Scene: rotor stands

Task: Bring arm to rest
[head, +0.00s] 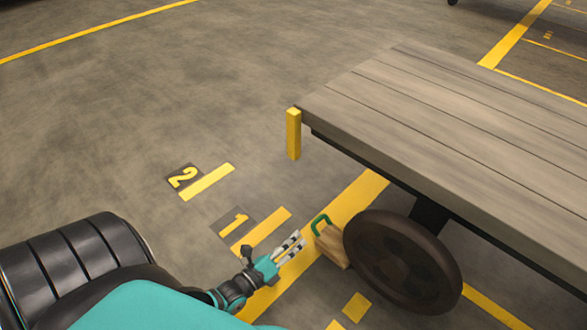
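My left gripper (298,240) reaches in from the lower left, low over the floor. Its pale fingers point to the upper right and look apart, with nothing between them. Just to the right of the fingertips, a wooden wheel chock (331,245) with a green handle (320,225) sits on the floor against the cart's wheel (403,262). A small gap shows between the fingers and the chock. My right gripper is not in view.
A flat cart with a plank deck (440,105) fills the right side. A yellow post (293,134) hangs at its near corner. Floor plates marked 2 (184,178) and 1 (236,222) lie beside yellow stripes. The floor at upper left is clear.

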